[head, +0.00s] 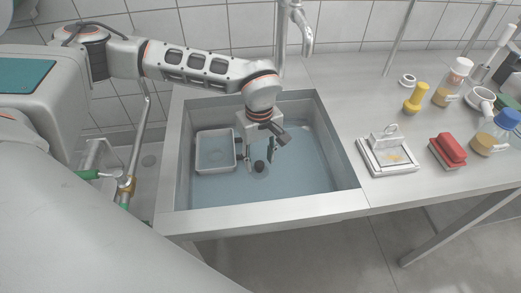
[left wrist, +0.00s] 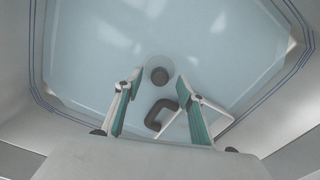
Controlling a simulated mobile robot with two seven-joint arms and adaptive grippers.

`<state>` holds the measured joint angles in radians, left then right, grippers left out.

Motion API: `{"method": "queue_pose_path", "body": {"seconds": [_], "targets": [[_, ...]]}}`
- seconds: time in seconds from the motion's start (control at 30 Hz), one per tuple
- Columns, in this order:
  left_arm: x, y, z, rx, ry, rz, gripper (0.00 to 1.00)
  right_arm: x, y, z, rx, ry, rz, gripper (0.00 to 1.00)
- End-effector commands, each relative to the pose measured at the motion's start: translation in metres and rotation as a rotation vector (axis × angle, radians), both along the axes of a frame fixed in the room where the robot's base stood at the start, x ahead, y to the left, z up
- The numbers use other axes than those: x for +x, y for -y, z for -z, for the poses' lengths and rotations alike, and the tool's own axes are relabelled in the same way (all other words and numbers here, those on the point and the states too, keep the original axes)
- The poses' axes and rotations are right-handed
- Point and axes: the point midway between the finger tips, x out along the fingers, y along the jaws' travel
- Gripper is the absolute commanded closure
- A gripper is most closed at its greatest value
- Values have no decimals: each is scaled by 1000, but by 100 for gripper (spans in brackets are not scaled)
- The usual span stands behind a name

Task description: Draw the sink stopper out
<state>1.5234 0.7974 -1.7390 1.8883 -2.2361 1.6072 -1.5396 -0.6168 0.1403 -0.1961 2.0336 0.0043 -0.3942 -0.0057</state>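The sink stopper (head: 260,166) is a small dark round knob on the floor of the water-filled sink (head: 335,193). In the left wrist view the stopper (left wrist: 159,75) sits on a paler disc, just beyond the fingertips and roughly centred between them. My left gripper (head: 260,157) points down into the sink above the stopper. Its fingers (left wrist: 158,80) are apart with nothing between the tips, and it does not visibly touch the stopper. A dark curved piece (left wrist: 158,116) shows between the finger bases; I cannot tell what it is. My right gripper is not in view.
A clear tray (head: 231,135) stands at the sink's left side. The tap (head: 303,30) rises behind the sink. On the right counter are a white tray (head: 388,168), a red-topped block (head: 448,150), a yellow item (head: 416,97) and bottles. The sink's right side is clear.

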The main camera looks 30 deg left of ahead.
Motion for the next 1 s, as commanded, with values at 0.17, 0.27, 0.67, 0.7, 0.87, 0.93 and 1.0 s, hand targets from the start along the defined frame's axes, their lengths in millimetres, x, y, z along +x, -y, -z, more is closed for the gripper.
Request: {"method": "queue_pose_path", "body": {"seconds": [0.17,0.27,0.67,0.7,0.87,0.93,1.0], "targets": [[-1,0,21,0,-2,-1,61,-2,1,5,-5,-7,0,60],[0,0,25,0,0,0,61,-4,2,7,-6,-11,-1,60],[0,0,26,-1,2,0,84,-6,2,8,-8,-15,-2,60],[0,0,26,-1,2,0,94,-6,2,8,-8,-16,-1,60],[0,0,27,-1,1,0,92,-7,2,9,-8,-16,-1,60],[0,0,27,-1,1,0,100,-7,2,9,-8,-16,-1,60],[0,0,27,-1,1,0,100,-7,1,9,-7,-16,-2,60]]}}
